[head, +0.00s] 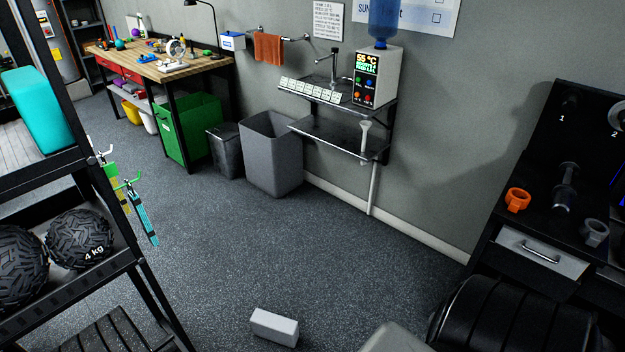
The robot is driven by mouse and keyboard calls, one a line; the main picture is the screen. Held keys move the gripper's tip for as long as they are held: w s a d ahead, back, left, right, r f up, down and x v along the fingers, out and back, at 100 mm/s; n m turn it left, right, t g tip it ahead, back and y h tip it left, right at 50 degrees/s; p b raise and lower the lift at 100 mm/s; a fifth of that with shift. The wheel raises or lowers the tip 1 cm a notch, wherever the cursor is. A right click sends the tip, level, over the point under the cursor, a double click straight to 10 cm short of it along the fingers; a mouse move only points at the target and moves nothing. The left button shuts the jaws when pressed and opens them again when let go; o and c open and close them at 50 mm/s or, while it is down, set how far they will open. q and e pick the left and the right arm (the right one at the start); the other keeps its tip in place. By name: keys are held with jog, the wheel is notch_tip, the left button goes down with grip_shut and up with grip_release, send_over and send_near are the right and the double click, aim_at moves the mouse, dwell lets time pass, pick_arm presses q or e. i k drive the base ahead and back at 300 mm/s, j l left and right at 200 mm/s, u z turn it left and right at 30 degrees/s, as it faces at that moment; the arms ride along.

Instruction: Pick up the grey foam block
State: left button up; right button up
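A light grey block (274,327), which looks like the grey foam block, lies flat on the dark speckled floor at the bottom of the head view, a little left of centre. Its top and front side show, and nothing covers it. Neither of my grippers is in view.
A black rack (150,285) with textured balls (80,239) stands at the left. A black padded roll (510,318) and a dark cabinet (540,253) stand at the right. Grey bins (270,155) and a wall shelf (340,138) are at the back. The middle floor (250,245) is clear.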

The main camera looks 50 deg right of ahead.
aim_at(271, 326)
jog(key=z, duration=1.05)
